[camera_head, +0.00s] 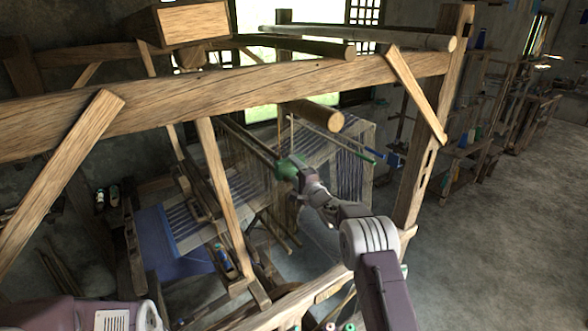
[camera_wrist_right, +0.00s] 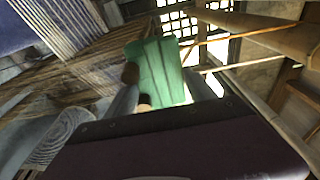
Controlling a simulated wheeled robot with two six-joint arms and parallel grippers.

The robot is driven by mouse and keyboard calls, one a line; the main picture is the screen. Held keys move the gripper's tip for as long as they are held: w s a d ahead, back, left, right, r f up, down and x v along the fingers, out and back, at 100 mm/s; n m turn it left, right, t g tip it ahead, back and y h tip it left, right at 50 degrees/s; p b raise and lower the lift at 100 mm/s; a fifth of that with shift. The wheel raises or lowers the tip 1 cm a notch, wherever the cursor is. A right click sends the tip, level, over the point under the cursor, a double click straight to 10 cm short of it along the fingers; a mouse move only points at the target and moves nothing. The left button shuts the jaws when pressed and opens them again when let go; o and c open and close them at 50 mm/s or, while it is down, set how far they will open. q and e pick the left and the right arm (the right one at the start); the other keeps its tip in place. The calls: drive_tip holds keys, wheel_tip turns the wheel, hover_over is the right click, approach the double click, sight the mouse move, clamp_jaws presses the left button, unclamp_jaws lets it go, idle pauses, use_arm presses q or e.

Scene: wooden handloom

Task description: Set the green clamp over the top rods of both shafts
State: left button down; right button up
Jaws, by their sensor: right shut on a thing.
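My right gripper (camera_head: 302,174) is shut on the green clamp (camera_head: 286,170) and holds it inside the loom frame, near the right end of a dark slanting rod (camera_head: 245,137) above the hanging threads. In the right wrist view the green clamp (camera_wrist_right: 158,68) stands between the fingertips of the right gripper (camera_wrist_right: 150,98). Two thin rods show to the right of the clamp there, an upper one (camera_wrist_right: 250,35) and a lower one (camera_wrist_right: 245,64). I cannot tell whether the clamp touches any rod. My left gripper is not in view; only part of my left arm shows at the lower left.
The loom's thick beam (camera_head: 230,92) crosses above the clamp, and a right post (camera_head: 425,150) stands beside my right arm. A round roller end (camera_head: 330,118) and a green-tipped rod (camera_head: 350,150) lie close by. Blue cloth (camera_head: 168,238) is at left. The floor at right (camera_head: 500,240) is clear.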

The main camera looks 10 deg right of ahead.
drive_tip(key=shift+f, duration=0.5)
drive_tip(key=o, duration=1.6)
drive_tip(key=shift+o, duration=0.2)
drive_tip(key=shift+f, duration=0.1)
drive_tip(key=shift+s+d+b, duration=0.1)
drive_tip(key=shift+s+b, duration=0.2)
drive_tip(key=shift+b, duration=0.05)
drive_tip(key=b+v, duration=0.3)
drive_tip(key=v, duration=0.5)
drive_tip(key=shift+s, duration=0.2)
